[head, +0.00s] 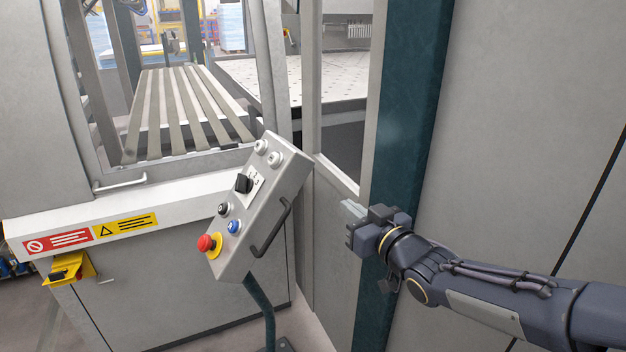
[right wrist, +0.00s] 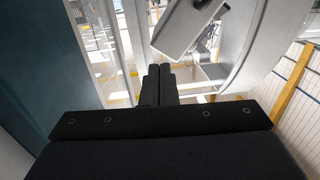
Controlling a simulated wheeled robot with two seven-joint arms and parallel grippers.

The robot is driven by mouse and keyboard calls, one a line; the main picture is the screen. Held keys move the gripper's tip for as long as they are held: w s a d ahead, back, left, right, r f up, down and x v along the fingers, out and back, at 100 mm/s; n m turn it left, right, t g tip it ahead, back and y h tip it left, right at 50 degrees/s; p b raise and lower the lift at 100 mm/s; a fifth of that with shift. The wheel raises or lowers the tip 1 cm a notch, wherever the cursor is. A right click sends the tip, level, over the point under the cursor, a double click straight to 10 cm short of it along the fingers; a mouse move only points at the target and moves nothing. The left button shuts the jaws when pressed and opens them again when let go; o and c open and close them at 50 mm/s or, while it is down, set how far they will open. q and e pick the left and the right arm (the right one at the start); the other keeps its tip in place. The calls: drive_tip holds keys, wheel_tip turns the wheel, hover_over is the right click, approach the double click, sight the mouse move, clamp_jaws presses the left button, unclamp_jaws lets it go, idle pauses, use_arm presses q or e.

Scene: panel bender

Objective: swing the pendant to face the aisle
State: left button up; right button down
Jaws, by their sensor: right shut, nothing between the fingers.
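The pendant (head: 255,200) is a grey control box on a dark stand (head: 263,310), tilted in the head view. Its face carries a red emergency stop (head: 206,243), a blue button, a black selector and white buttons. A dark bar handle (head: 272,228) runs along its right side. My right gripper (head: 352,209) is shut and empty, to the right of the pendant and apart from it. In the right wrist view, the shut fingers (right wrist: 159,82) point toward a grey box (right wrist: 188,28), which appears to be the pendant. My left gripper is not in view.
A dark teal post (head: 400,120) and grey panel (head: 530,130) stand close behind my right arm. The machine front with warning labels (head: 125,225) and a yellow bracket (head: 72,269) is at left. A slatted table (head: 180,110) lies behind the frame.

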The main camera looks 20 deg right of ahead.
sight(307, 172)
drive_tip(key=w+p, duration=0.1)
drive_tip(key=w, duration=0.3)
drive_tip(key=w+a+p, duration=0.1)
drive_tip(key=w, duration=0.4)
drive_tip(key=w+a+p, duration=0.1)
drive_tip(key=w, duration=0.4)
drive_tip(key=shift+a+r, duration=0.1)
drive_tip(key=shift+r, duration=0.1)
drive_tip(key=shift+w+n+y, duration=0.15)
drive_tip(key=shift+n+y, duration=0.15)
